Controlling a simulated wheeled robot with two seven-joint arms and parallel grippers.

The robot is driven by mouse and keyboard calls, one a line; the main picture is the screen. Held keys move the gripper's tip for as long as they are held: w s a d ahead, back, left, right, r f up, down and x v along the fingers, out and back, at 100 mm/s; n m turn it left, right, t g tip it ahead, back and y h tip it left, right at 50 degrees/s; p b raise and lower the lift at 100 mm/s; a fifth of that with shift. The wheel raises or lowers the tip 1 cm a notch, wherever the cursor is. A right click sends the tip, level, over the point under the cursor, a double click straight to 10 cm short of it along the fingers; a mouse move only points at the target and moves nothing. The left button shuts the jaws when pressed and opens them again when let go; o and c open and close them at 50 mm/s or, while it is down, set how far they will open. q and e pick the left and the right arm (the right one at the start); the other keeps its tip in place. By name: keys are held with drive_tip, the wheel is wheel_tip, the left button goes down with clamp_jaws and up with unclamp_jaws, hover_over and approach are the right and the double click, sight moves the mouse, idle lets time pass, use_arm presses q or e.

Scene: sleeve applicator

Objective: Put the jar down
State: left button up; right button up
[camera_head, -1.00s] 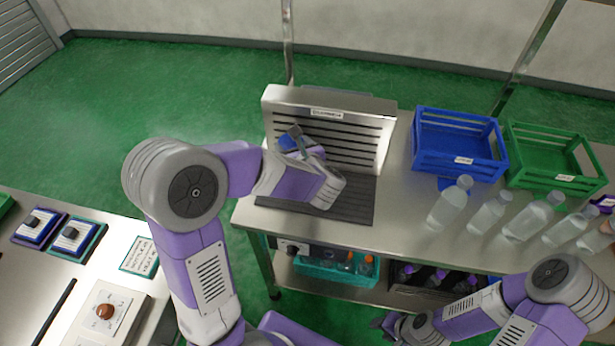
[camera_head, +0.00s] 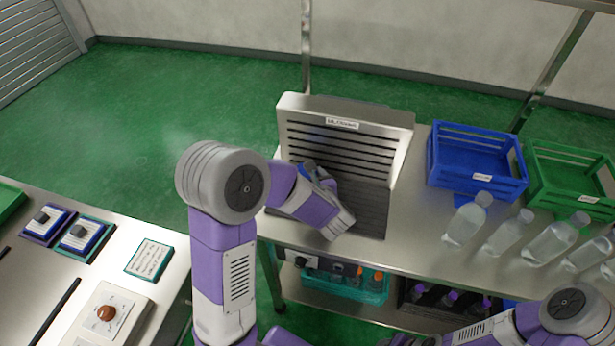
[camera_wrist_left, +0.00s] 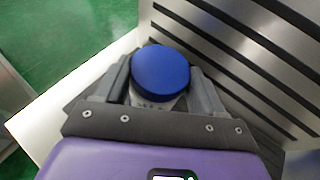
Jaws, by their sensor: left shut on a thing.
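The jar has a round blue lid (camera_wrist_left: 160,72) and a pale body, mostly hidden below the lid in the left wrist view. My left gripper (camera_wrist_left: 160,92) is shut on the jar, with one finger on each side. In the head view, a bit of the blue lid (camera_head: 309,166) shows beyond my left gripper (camera_head: 316,172). The jar is in front of the slotted metal stand (camera_head: 350,148), over its dark ribbed base (camera_head: 374,208). I cannot tell whether the jar touches the base. My right gripper (camera_head: 400,341) is only partly in view at the bottom edge; its fingers are unclear.
A blue crate (camera_head: 478,184) and a green crate (camera_head: 570,199) stand right of the stand. Several clear bottles (camera_head: 466,222) stand in front of them. A teal bin (camera_head: 340,289) sits on the lower shelf. A control panel counter (camera_head: 60,285) is at left.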

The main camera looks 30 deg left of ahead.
use_arm(q)
drive_tip(key=o, duration=1.2)
drive_tip(key=shift+r+p, duration=0.2)
drive_tip(key=shift+p, duration=0.25)
drive_tip(key=v, duration=1.2)
drive_tip(key=shift+p, duration=0.3)
